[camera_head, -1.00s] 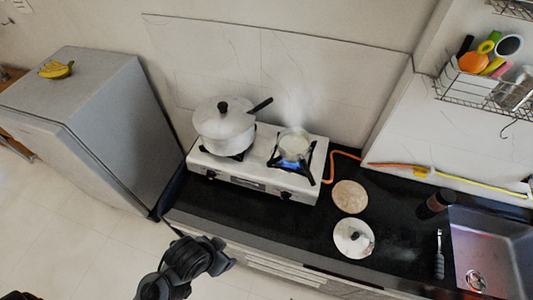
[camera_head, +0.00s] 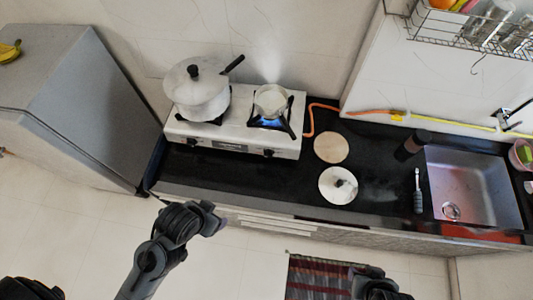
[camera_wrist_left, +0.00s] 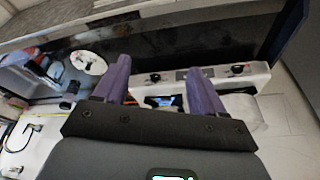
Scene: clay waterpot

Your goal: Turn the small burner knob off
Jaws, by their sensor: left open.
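The white two-burner stove (camera_head: 230,142) stands on the black counter. Its small burner on the right has a blue flame (camera_head: 268,121) under a small pot (camera_head: 271,100). The dark small burner knob (camera_head: 267,153) is on the stove's front face at the right, and the other knob (camera_head: 192,142) is at the left. My left gripper (camera_head: 222,223) is in front of and below the counter edge, apart from the knob. In the left wrist view its purple fingers (camera_wrist_left: 158,66) are open and empty, with the small burner knob (camera_wrist_left: 155,78) seen between them beyond the tips.
A large lidded pot (camera_head: 198,92) sits on the left burner. A round board (camera_head: 331,147) and a white lid (camera_head: 338,185) lie right of the stove. An orange hose (camera_head: 311,121) runs behind. The fridge (camera_head: 80,95) stands at left, the sink (camera_head: 470,190) at right.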

